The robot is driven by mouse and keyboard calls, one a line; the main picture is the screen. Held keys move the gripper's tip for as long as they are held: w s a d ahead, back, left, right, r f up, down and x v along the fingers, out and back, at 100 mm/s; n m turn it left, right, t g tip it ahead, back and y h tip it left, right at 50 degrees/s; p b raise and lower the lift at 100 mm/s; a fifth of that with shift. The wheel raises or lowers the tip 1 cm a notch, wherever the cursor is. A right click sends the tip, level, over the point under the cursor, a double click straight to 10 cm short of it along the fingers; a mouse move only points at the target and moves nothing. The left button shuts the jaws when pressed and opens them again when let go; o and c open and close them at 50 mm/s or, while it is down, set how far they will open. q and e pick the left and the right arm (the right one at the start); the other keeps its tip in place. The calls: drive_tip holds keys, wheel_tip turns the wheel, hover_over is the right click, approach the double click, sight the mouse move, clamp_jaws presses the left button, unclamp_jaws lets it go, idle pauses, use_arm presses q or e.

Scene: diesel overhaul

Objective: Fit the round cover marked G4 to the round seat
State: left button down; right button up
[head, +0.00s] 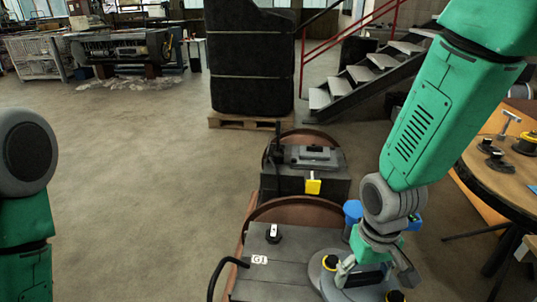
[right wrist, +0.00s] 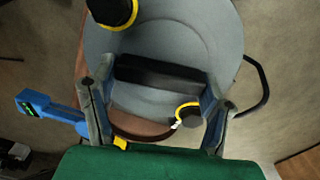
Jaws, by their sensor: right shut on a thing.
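A round grey cover (head: 335,294) lies at the bottom of the head view, over the right side of a dark housing. It fills much of the right wrist view (right wrist: 215,40), with a black bar handle (right wrist: 160,73) and black knobs with yellow rings (right wrist: 188,115). No G4 mark is readable. My right gripper (head: 375,285) is over the cover, its fingers at the two ends of the bar, shut on the handle. The round seat cannot be made out; whether the cover touches anything beneath is hidden. My left gripper is out of view.
The dark housing (head: 262,283) bears a G1 label (head: 259,260) and a black hose; another machine (head: 300,180) with a yellow tag stands behind it. A round wooden table (head: 490,190) with small parts is at right. A blue device (right wrist: 50,108) shows beside the cover. The left floor is clear.

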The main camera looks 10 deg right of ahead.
drive_tip(key=w+d+f+n+b, duration=0.1)
drive_tip(key=w+f+b, duration=0.2)
drive_tip(key=w+f, duration=0.1)
drive_tip(key=w+d+f+n+b, duration=0.1)
drive_tip(key=w+f+b, duration=0.2)
drive_tip(key=w+f, duration=0.2)
drive_tip(key=w+d+f+n+b, duration=0.1)
drive_tip(key=w+f+b, duration=0.2)
drive_tip(key=w, duration=0.3)
drive_tip(key=shift+w+f, duration=0.15)
drive_tip(key=shift+f, duration=1.55)
drive_tip(key=shift+p, duration=0.35)
drive_tip(key=shift+r, duration=0.1)
